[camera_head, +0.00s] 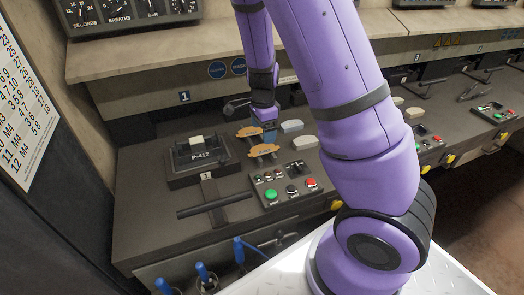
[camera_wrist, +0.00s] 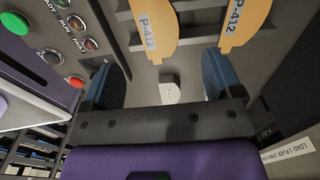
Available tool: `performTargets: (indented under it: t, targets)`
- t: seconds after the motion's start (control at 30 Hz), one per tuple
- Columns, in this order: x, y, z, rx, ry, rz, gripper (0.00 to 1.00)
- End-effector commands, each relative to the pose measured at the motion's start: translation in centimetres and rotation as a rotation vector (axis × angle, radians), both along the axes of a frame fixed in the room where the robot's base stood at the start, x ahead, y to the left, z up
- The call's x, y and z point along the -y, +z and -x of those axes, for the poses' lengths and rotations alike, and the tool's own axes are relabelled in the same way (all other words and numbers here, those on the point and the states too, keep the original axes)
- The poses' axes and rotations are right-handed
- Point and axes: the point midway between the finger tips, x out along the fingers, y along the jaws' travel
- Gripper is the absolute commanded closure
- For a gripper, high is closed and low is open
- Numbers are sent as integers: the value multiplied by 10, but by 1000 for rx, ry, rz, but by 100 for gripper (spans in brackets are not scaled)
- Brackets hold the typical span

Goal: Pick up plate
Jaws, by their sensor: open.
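Two orange plates lie on the bench left of my gripper in the head view, a rear one (camera_head: 249,131) and a front one (camera_head: 263,151). In the wrist view the plates, marked P-412, show at the top edge, one at upper centre (camera_wrist: 153,30) and one at upper right (camera_wrist: 241,22); both are cut off by the frame. My gripper (camera_head: 269,125) is just right of the rear plate in the head view. In the wrist view its blue fingers stand apart (camera_wrist: 160,78), with no plate between them. The exact height above the bench is unclear.
A button panel (camera_head: 289,184) lies in front of the plates. Pale grey pieces (camera_head: 292,126) (camera_head: 305,142) lie right of the gripper. In the wrist view, a small white block (camera_wrist: 169,93) shows between the fingers.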

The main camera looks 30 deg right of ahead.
Motion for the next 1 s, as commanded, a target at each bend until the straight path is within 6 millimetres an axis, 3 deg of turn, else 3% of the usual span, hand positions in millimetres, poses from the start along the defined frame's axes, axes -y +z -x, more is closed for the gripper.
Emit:
performTargets:
  t: [0.23, 0.57, 1.0]
  targets:
    - [0, -17, 1, -2, 0, 0, 15]
    - [-2, -58, 0, 0, -1, 0, 15]
    - [-2, -62, 0, 2, 1, -1, 15]
